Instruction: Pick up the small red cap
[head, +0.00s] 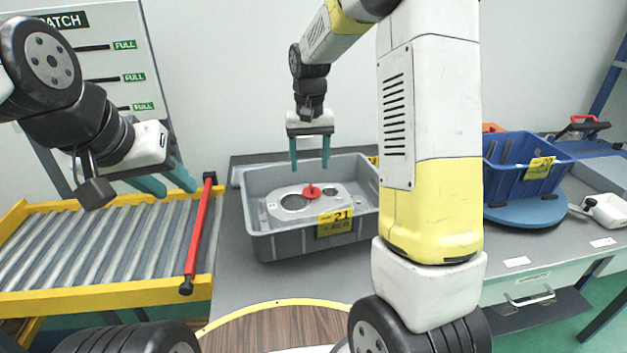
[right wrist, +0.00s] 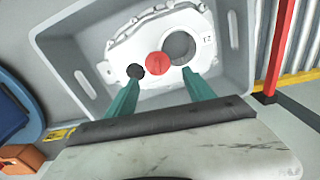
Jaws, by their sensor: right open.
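The small red cap (head: 311,190) sits on top of an aluminium casting (head: 283,213) inside a grey crate (head: 272,246). In the right wrist view the cap (right wrist: 158,65) lies between a small dark hole and a larger round opening in the casting (right wrist: 138,43). My right gripper (head: 310,168) is open and empty, pointing down above the crate. In the right wrist view its two teal fingers (right wrist: 160,78) show on either side of the cap, apart from it. My left gripper (head: 172,190) is at the left, its teal fingers spread, away from the crate.
A roller conveyor (head: 110,240) with a red bar (head: 199,235) stands left of the crate. A blue bin (head: 520,165) sits on a blue round plate (head: 530,212) at the right. The crate's walls surround the casting. My right arm hides part of the bench.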

